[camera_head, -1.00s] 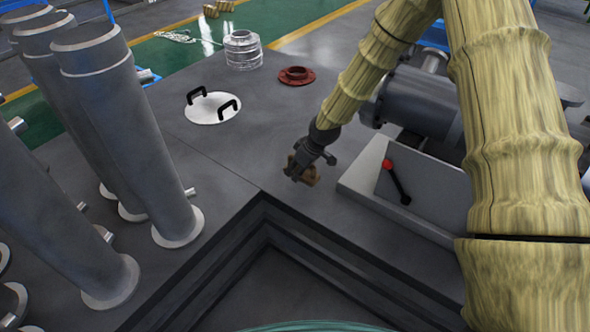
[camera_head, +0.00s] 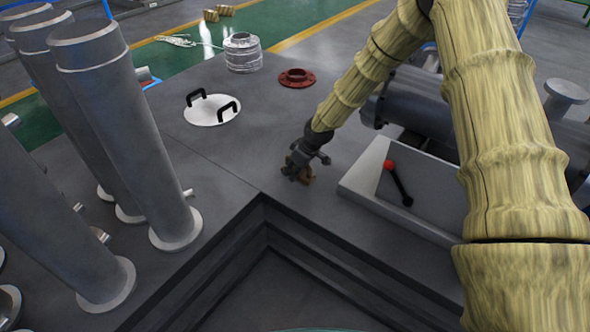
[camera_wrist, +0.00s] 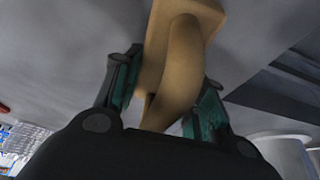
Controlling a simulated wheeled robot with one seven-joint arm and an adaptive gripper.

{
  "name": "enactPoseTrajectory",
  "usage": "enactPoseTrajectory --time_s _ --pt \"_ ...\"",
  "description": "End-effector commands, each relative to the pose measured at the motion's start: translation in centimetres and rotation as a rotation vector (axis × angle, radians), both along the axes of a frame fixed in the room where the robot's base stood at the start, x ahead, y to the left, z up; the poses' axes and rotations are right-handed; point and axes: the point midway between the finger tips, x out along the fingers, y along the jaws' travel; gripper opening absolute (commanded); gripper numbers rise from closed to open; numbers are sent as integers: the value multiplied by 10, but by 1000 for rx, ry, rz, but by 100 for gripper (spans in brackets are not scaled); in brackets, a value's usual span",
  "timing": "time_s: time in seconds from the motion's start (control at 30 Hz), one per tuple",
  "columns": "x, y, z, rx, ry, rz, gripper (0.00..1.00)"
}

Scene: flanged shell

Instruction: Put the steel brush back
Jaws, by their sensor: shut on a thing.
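The steel brush (camera_head: 304,177) shows in the head view as a small brown block at the end of my arm, on or just above the grey deck; I cannot tell whether it touches. In the wrist view its tan, curved wooden body (camera_wrist: 178,52) lies between the two fingers. My gripper (camera_head: 291,170) is shut on it, with the teal finger pads (camera_wrist: 165,105) on either side. The brush's bristles are not visible. The brush is near the inner corner of the recessed pit.
A grey box with a red-knobbed lever (camera_head: 388,165) stands right of my gripper. Tall grey cylinders (camera_head: 125,120) stand left. The stepped pit (camera_head: 300,290) opens in front.

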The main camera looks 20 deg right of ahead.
Motion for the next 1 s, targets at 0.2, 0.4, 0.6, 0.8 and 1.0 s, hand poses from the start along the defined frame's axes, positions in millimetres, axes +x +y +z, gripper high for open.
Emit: enactPoseTrajectory --time_s 0.2,0.4,0.6,0.8,1.0 --pt "0 0 -2 0 0 0 57" --pt "0 0 -2 0 0 0 62" --pt "0 0 0 0 0 0 62" --pt "-6 -5 21 1 -1 -1 62" --pt "-16 -13 55 1 -2 0 62"
